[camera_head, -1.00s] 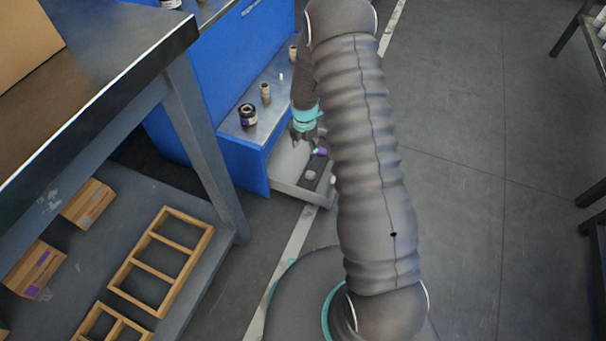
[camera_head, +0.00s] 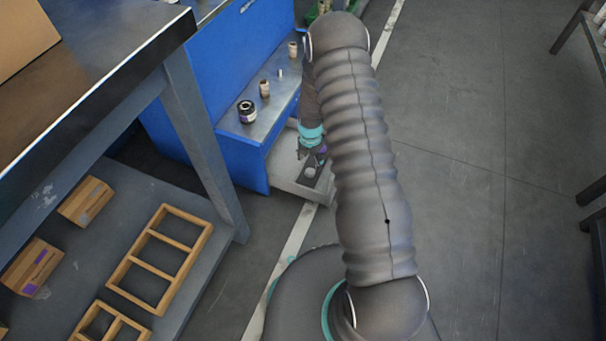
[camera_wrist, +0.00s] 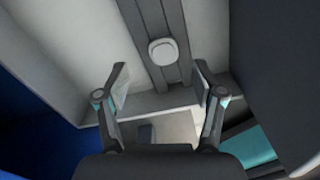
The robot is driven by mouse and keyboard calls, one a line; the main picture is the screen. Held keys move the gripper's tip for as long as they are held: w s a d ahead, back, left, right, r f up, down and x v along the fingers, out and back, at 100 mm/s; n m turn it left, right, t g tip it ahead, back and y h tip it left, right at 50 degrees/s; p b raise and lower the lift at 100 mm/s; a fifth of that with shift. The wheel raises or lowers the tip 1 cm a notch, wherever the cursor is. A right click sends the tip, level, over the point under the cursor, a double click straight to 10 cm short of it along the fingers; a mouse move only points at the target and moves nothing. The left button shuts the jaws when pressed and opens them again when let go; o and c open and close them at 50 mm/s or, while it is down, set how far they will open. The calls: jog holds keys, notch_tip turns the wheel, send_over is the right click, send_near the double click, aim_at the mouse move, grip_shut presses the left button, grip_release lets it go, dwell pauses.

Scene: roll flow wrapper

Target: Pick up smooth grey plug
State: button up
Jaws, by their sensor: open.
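A smooth, pale grey plug (camera_wrist: 163,51) with a rounded square outline sits on a dark strip (camera_wrist: 154,20) in the wrist view. It also shows in the head view as a small light spot (camera_head: 310,172) on the low tray beside the blue cabinet. My gripper (camera_wrist: 161,76) is open and empty, its two fingers spread wide. The plug lies beyond the fingertips, between their lines, and apart from them. In the head view my gripper (camera_head: 311,156) is just above and behind the plug, pointing down.
The blue cabinet (camera_head: 228,158) stands left of my gripper. Its metal shelf (camera_head: 262,128) holds a dark jar (camera_head: 247,111) and several small spools. A light wall borders the tray (camera_head: 285,172). A workbench (camera_head: 130,70) stands at left.

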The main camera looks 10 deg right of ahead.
aim_at(309, 172)
jog(key=f, duration=0.4)
jog(key=shift+s+a+f, duration=0.15)
jog(key=shift+s+f, duration=0.2)
jog(key=shift+f, duration=0.05)
jog(key=c, duration=0.8)
